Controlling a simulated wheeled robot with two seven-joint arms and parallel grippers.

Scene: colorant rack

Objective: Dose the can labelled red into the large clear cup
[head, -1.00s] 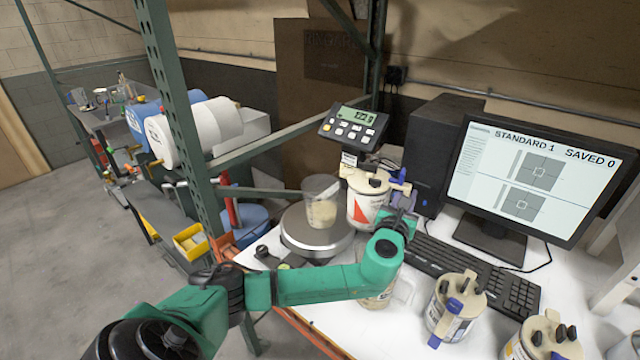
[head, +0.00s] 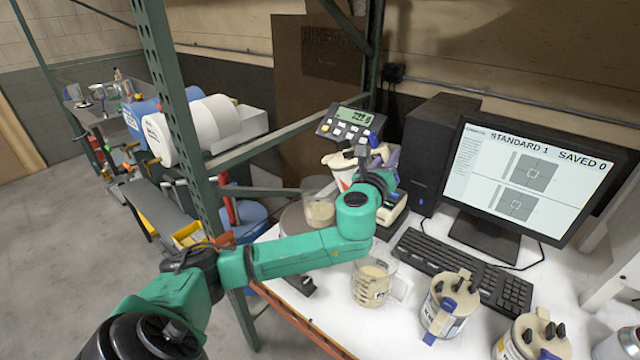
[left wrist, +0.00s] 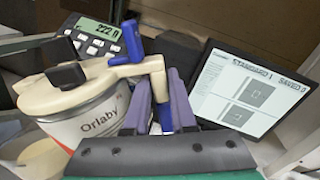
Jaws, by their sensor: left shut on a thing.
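A white can (head: 342,168) with a cream lid and a red mark hangs tilted left, above and beside a clear cup (head: 319,212). The cup holds pale contents and stands on the round scale pan (head: 292,222). My left gripper (head: 372,168) is shut on the can's blue handle. In the left wrist view, the purple fingers (left wrist: 160,112) grip beside the can (left wrist: 95,115), whose label reads "Orlaby". The cup (left wrist: 32,162) shows there at the lower left. No stream from the can can be made out. My right gripper is not in view.
A clear jug (head: 374,284) with pale contents stands in front of my arm. More lidded cans (head: 450,305) stand at the front right. The scale display (head: 350,122), keyboard (head: 468,270) and monitor (head: 530,180) are behind. A green rack post (head: 180,110) rises at the left.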

